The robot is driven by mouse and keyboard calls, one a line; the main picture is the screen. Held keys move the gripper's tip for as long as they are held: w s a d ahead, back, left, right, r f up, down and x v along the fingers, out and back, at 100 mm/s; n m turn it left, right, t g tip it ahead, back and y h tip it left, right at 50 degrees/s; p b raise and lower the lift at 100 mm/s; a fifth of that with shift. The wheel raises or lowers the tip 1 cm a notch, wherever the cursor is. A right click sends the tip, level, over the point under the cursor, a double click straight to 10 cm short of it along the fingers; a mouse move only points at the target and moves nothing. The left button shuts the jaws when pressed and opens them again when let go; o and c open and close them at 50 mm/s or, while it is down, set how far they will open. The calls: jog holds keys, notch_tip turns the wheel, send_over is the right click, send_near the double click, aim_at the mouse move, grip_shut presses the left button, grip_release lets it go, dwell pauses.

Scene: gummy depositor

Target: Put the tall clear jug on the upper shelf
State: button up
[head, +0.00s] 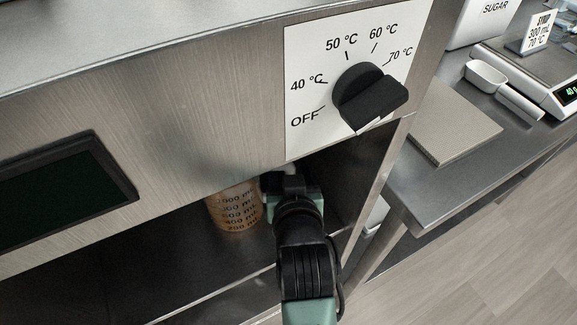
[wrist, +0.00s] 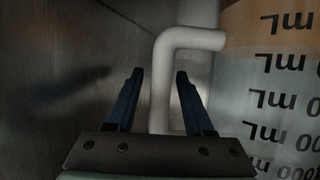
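The tall clear jug (head: 236,208) with mL markings holds an orange-brown liquid. It stands in the dark bay under the steel control panel. Its pale handle (wrist: 165,85) is between my gripper's two dark fingers in the wrist view, with a visible gap on either side. The marked jug wall (wrist: 285,80) fills the right of that view, upside down. My gripper (wrist: 160,95) is open. In the head view my gripper (head: 287,186) is at the jug's right side, partly hidden under the panel. I cannot tell which surface is the upper shelf.
The control panel with a black temperature knob (head: 368,98) overhangs the bay. The bay's right wall (head: 385,165) is close beside my arm. A dark display (head: 65,180) is at left. A counter with a beige board (head: 450,120) and a scale (head: 560,95) is at right.

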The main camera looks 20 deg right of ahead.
jog(key=p+v, duration=0.2)
jog(key=v, duration=1)
jog(key=shift+r, duration=0.15)
dwell(0.5)
